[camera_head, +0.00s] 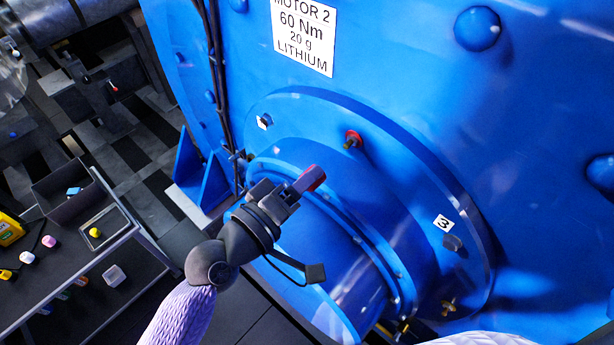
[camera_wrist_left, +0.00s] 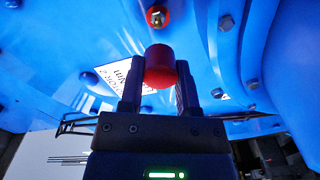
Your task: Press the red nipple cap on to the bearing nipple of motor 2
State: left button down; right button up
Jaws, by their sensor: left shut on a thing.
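The blue motor 2 (camera_head: 400,80) fills most of the head view, with its white "MOTOR 2" label (camera_head: 304,32) at the top. My left gripper (camera_head: 307,184) is shut on the red nipple cap (camera_head: 313,178), which sticks out past the fingertips. The cap also shows between the two fingers in the left wrist view (camera_wrist_left: 160,67). A brass nipple with red around its base (camera_head: 352,139) stands on the bearing housing, up and right of the cap. It shows beyond the cap in the left wrist view (camera_wrist_left: 157,17), apart from it. My right gripper is not in view.
Another brass fitting (camera_head: 449,306) and a "3" tag (camera_head: 443,222) are lower on the bearing flange. Dark cables (camera_head: 215,80) run down the motor's left side. A dark table (camera_head: 70,275) with several small coloured caps and a tray stands at lower left.

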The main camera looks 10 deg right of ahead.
aim_at(344, 147)
pick_arm(q)
jog(key=shift+r+p, duration=0.1)
jog(key=shift+p, duration=0.3)
jog(key=shift+x, duration=2.45)
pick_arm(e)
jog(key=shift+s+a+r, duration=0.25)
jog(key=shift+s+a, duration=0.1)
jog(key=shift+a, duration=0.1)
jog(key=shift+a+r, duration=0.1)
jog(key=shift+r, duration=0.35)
pick_arm(q)
jog(key=shift+x, duration=1.6)
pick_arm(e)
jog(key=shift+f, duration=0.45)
pick_arm(q)
jog(key=shift+c, duration=1.2)
grip_release()
